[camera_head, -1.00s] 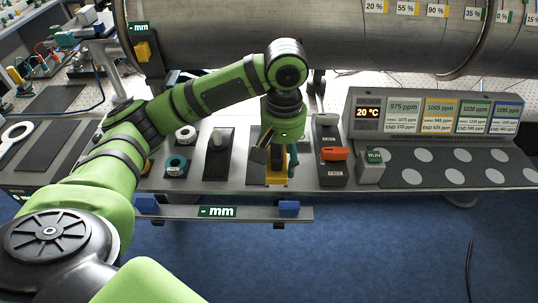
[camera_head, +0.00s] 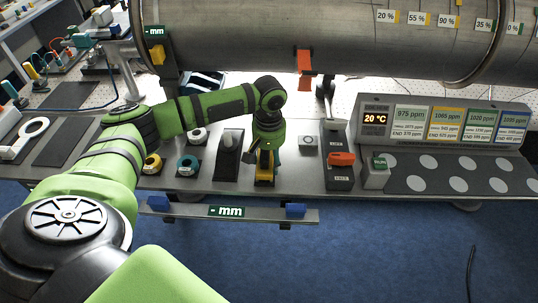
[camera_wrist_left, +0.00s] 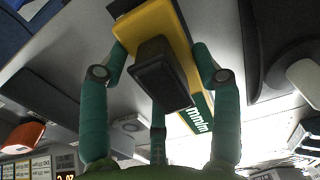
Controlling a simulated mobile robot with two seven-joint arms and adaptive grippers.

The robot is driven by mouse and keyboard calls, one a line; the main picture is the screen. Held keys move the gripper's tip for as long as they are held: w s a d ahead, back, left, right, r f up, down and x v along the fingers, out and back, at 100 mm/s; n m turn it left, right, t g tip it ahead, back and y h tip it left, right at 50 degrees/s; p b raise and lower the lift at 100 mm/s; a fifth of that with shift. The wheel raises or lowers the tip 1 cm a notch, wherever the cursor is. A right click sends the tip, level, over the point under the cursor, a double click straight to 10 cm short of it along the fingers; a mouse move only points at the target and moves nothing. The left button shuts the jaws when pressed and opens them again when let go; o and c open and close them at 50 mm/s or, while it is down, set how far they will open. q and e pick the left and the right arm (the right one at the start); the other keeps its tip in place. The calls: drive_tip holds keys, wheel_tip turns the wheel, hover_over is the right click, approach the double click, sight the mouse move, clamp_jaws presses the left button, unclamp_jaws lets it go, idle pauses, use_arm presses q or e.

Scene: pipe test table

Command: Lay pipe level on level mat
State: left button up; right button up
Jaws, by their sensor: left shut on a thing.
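The pipe level is a yellow block with a black raised part (camera_wrist_left: 163,73) and a green "mm/m" label on its side. In the head view the pipe level (camera_head: 265,169) shows below my left gripper (camera_head: 268,153), near the table's front edge. A dark patch, seemingly the level mat (camera_wrist_left: 121,7), shows at the level's far end in the wrist view. I cannot tell whether the level touches it. My right gripper is not in view.
A grey post on a dark mat (camera_head: 228,158) stands just left of the level. A small square plate with a disc (camera_head: 308,142) and a dark box with an orange part (camera_head: 341,158) are to the right. The big pipe (camera_head: 240,40) runs above the table's back.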

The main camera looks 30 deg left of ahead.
use_arm(q)
drive_tip(key=o, duration=1.4)
drive_tip(key=shift+f, duration=0.1)
drive_tip(key=shift+o, duration=0.2)
wheel_tip(320, 180, up, 12)
drive_tip(key=b, duration=0.3)
